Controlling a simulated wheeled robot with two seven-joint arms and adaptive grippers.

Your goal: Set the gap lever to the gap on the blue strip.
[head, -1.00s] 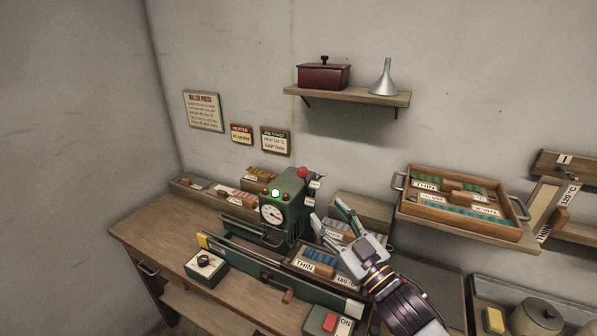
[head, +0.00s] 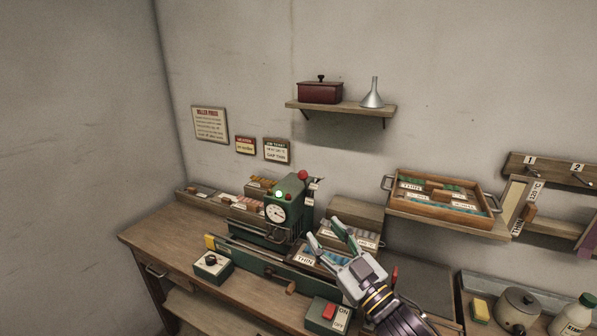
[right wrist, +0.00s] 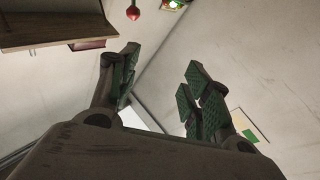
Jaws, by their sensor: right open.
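The green roller press (head: 283,205) stands on the wooden bench, with a white dial on its front and a lit green lamp. A red ball knob (head: 303,175) tops its right side, near small white labels too small to read; I take it for the gap lever's knob. A red knob also hangs at the top of the right wrist view (right wrist: 133,12). The blue strips (head: 325,256) lie in a holder labelled THIN in front of the press. My right gripper (head: 325,230) is open and empty, right of and below the knob, apart from it. My left gripper is not in view.
An ON/OFF switch box (head: 329,314) and a box with a black knob (head: 211,264) stand at the bench front. A wooden strip tray (head: 440,208) sits at right. A wall shelf (head: 345,108) carries a red box and funnel. Open air surrounds the gripper above the bench.

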